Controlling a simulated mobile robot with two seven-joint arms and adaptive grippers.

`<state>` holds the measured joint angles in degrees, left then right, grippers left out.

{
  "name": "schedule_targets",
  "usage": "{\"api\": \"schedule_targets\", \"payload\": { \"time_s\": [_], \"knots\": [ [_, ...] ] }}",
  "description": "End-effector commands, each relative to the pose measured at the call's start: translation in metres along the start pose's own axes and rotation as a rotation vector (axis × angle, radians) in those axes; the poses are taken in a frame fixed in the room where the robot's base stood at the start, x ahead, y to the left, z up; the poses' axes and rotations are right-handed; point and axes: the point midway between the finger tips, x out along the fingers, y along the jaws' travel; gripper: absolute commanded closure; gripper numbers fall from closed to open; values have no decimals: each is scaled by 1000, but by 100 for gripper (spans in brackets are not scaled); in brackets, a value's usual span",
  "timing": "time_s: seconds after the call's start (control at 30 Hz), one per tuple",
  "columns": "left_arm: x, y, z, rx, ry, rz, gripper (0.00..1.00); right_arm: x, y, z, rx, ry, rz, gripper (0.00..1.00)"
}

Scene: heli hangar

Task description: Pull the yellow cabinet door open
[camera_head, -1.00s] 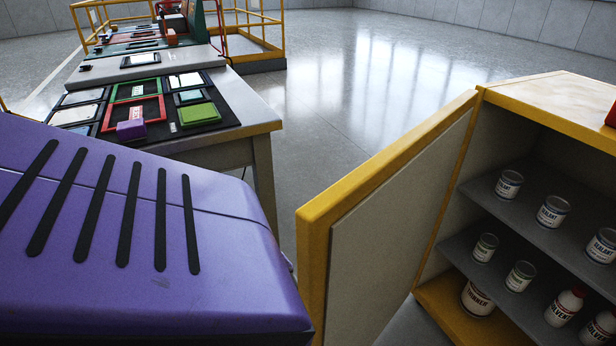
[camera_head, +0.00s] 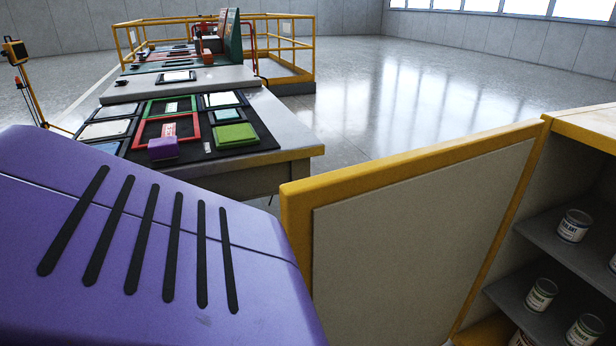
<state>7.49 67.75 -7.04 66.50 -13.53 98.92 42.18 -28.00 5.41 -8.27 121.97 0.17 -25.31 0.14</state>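The yellow cabinet (camera_head: 588,125) stands at the right edge in the head view. Its door (camera_head: 410,240) is swung open, with its yellow rim and grey inner panel facing me. The cabinet's grey shelves (camera_head: 570,245) show inside, holding several cans such as a sealant can (camera_head: 574,226). Neither gripper shows in the head view. The door's outer face and any handle on it are hidden.
A workbench (camera_head: 285,135) with coloured frames and a green block (camera_head: 234,134) stands at the left, beyond the purple body part of mine. Yellow railings (camera_head: 290,45) stand behind it. A tripod lamp (camera_head: 18,60) is at far left. Open floor (camera_head: 410,95) lies beyond the door.

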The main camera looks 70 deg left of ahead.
Motion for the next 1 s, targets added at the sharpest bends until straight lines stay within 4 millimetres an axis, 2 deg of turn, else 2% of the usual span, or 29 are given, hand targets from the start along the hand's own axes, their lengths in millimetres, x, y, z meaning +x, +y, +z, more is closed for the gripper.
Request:
{"api": "schedule_targets", "payload": {
  "time_s": [0.47,0.5,0.63,0.87,1.0],
  "knots": [
    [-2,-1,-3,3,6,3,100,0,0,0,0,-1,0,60],
    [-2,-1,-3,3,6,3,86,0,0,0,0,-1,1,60],
    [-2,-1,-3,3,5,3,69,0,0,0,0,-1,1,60],
    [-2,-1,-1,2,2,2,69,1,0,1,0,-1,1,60],
    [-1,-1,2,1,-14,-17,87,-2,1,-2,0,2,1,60]
  ]
}}
